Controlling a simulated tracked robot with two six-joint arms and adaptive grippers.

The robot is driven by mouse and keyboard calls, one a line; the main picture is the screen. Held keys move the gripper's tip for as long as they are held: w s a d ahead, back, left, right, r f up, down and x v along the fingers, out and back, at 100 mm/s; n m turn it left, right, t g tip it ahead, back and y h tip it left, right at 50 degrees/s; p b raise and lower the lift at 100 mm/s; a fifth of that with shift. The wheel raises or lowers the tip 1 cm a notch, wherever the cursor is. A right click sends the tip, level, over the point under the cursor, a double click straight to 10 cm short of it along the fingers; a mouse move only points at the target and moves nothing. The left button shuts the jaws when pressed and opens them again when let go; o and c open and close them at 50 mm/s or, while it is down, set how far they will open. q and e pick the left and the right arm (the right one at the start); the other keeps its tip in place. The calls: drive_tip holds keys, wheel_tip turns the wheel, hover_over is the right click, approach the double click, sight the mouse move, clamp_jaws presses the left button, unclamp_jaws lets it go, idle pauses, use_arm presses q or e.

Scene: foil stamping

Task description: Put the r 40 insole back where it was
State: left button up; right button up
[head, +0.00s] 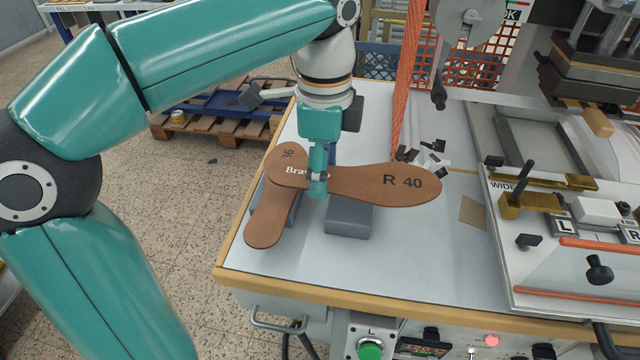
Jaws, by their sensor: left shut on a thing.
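The brown R 40 insole (385,185) lies across the middle of the head view, its marked end pointing right. My left gripper (318,185) comes down from above and is shut on this insole near its "Bra" lettering, part of which the fingers hide. A second brown insole (268,215) marked with a partly visible number lies under and to the left of it, crossing it at an angle. A grey block (349,217) stands on the white table (400,265) below the held insole. My right gripper is not in view.
The stamping press with its plate and L and R holders (565,225) fills the right side. A red-orange cord (408,80) hangs behind the insole. Small dark scraps (432,150) lie on the table. The table front is clear. A pallet (215,125) stands on the floor behind.

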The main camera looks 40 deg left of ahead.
use_arm(q)
drive_tip(key=shift+f, duration=1.65)
drive_tip(key=shift+f+b, duration=0.1)
drive_tip(key=shift+b, duration=0.25)
drive_tip(key=shift+f, duration=0.3)
drive_tip(key=o, duration=1.2)
drive_tip(key=shift+r, duration=0.1)
drive_tip(key=shift+r, duration=0.1)
drive_tip(key=shift+r, duration=0.25)
wheel_tip(320, 180, up, 12)
drive_tip(key=p, duration=0.3)
